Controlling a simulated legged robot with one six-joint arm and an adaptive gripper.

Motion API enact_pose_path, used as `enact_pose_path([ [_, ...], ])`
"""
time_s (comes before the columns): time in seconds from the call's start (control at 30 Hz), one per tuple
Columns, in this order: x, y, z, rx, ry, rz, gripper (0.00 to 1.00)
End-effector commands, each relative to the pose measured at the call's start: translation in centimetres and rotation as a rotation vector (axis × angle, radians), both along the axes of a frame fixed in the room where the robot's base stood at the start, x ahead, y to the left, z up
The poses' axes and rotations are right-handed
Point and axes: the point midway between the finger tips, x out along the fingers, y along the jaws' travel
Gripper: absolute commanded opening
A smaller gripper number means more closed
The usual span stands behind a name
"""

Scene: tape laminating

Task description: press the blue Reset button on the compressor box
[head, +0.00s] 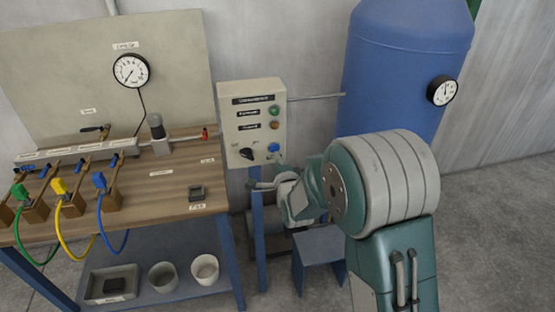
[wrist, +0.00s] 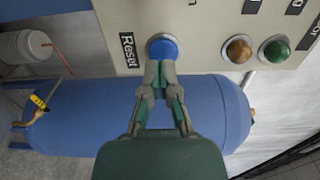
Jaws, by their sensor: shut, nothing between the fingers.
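The compressor box (head: 240,112) is a beige panel on a blue post. Its blue Reset button (head: 273,147) is at the lower right of the panel. In the wrist view the Reset button (wrist: 162,48) is a round blue cap beside the "Reset" label (wrist: 130,50). My gripper (wrist: 160,66) is shut and empty, with its fingertips at the button's edge in that view. I cannot tell whether they touch it. In the head view my gripper (head: 272,171) is just below the button, partly hidden by my arm.
An amber button (wrist: 238,49) and a green button (wrist: 276,50) sit beside the Reset button. A black rotary switch (head: 246,153) is left of it. A large blue tank (head: 395,80) stands at the right, and a wooden workbench (head: 150,185) with hoses at the left.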

Motion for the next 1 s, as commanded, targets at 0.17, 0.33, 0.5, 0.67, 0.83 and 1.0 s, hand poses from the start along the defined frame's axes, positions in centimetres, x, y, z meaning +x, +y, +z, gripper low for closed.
enact_pose_path([
  [0.17, -0.9, -0.3, 0.0, 0.001, 0.001, -0.003, 0.00],
  [0.33, -2.7, -0.8, 0.0, -0.001, 0.002, -0.003, 0.00],
  [0.5, -5.1, -1.5, 0.0, 0.000, 0.002, -0.003, 0.00],
  [0.67, -7.7, -2.3, 0.0, 0.002, 0.002, -0.003, 0.00],
  [0.83, -9.3, -2.8, 0.0, 0.002, 0.001, -0.004, 0.00],
  [1.0, -9.6, -2.8, 0.0, 0.000, 0.002, -0.004, 0.00],
])
